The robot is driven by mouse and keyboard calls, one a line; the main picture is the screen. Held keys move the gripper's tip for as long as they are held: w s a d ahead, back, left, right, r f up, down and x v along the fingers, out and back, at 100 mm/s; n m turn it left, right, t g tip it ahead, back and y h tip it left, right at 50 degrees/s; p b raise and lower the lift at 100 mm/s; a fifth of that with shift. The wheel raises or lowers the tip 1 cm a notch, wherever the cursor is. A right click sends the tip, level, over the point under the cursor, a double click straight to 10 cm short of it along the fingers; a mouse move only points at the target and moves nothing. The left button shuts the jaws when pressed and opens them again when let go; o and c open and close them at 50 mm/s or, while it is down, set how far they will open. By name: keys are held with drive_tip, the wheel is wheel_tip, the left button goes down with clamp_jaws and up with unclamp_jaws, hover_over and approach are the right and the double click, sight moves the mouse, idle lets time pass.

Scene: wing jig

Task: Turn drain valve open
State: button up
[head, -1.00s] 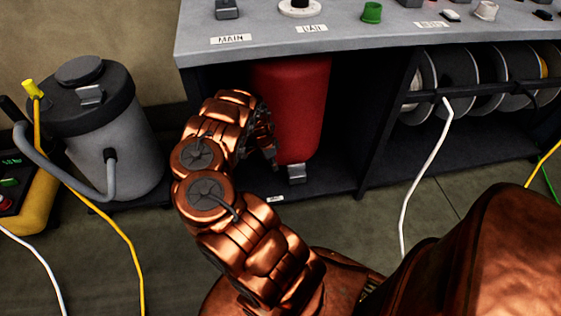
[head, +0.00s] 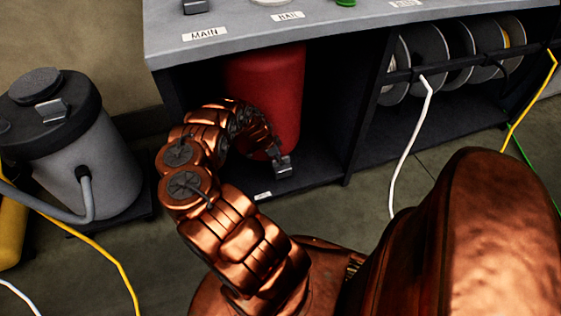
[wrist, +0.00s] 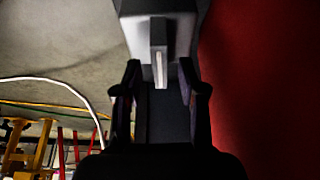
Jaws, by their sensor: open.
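The drain valve (head: 284,168) is a small grey block low at the front of a red tank (head: 275,85) inside the bench's dark lower bay. In the wrist view the valve (wrist: 158,35) shows a grey body with a thin, pale-edged lever (wrist: 160,68) pointing toward my gripper. My gripper (wrist: 160,90) is open, with a dark finger on either side of the lever's end. Contact with the lever cannot be made out. In the head view my gripper (head: 271,148) is right at the valve, and its fingers are partly hidden.
The bench top (head: 330,25) overhangs the bay, and a divider (head: 365,120) stands right of the tank. Cable reels (head: 455,60) hang further right. A grey canister (head: 75,150) with a hose stands left. The tank wall fills the wrist view's right side.

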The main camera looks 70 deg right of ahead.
drive_tip(key=shift+x, duration=1.2)
